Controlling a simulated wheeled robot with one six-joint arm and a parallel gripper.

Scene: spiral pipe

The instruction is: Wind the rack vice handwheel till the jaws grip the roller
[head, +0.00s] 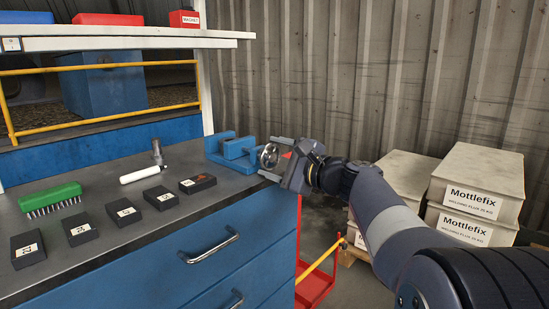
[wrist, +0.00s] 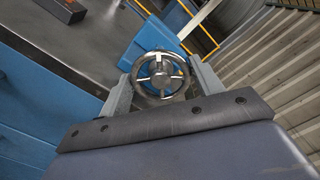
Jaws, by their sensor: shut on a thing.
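The blue vice (head: 232,146) sits at the bench's right end. Its spoked metal handwheel (head: 268,155) faces right, towards my gripper (head: 275,160). In the wrist view the handwheel (wrist: 159,55) sits between my two fingers (wrist: 160,85), one at each side of its rim. My gripper is shut on the handwheel. The blue vice body (wrist: 150,40) shows behind the wheel. I cannot make out a roller between the jaws, nor how wide the jaws stand.
A white-handled tool (head: 147,174), several dark numbered blocks (head: 124,212) and a green brush (head: 50,198) lie on the bench (head: 110,190). A white shelf (head: 120,38) hangs above. Mottlefix boxes (head: 472,190) and a red trolley (head: 313,285) stand to the right.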

